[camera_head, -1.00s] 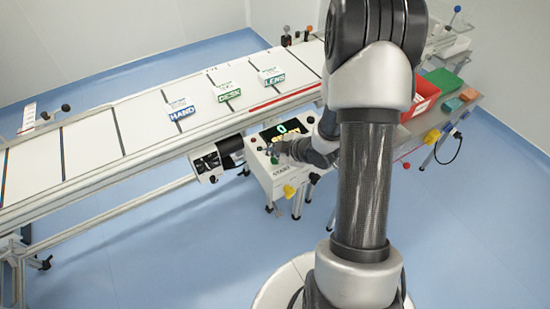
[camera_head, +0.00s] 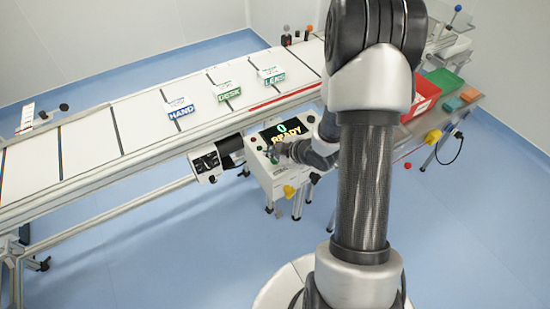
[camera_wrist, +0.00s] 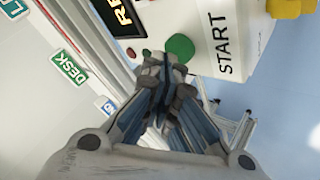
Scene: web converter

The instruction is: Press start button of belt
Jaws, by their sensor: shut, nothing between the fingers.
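The control box (camera_head: 284,178) of the belt stands at the belt's near side. Its dark display (camera_head: 286,134) reads READY in yellow. The green button (camera_wrist: 180,47) sits beside the word START (camera_wrist: 219,45) in the wrist view. My gripper (camera_wrist: 168,66) is shut and empty, its fingertips close to the green button and partly covering its lower edge. I cannot tell whether they touch it. In the head view my gripper (camera_head: 272,153) is over the box's sloped top and hides part of it.
The white belt (camera_head: 85,140) carries packets marked HAND (camera_head: 181,109), DESK (camera_head: 228,91) and LENS (camera_head: 272,76). A yellow knob (camera_head: 289,191) sticks out of the box's front. Red (camera_head: 424,96) and green (camera_head: 445,83) bins stand on a table to the right.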

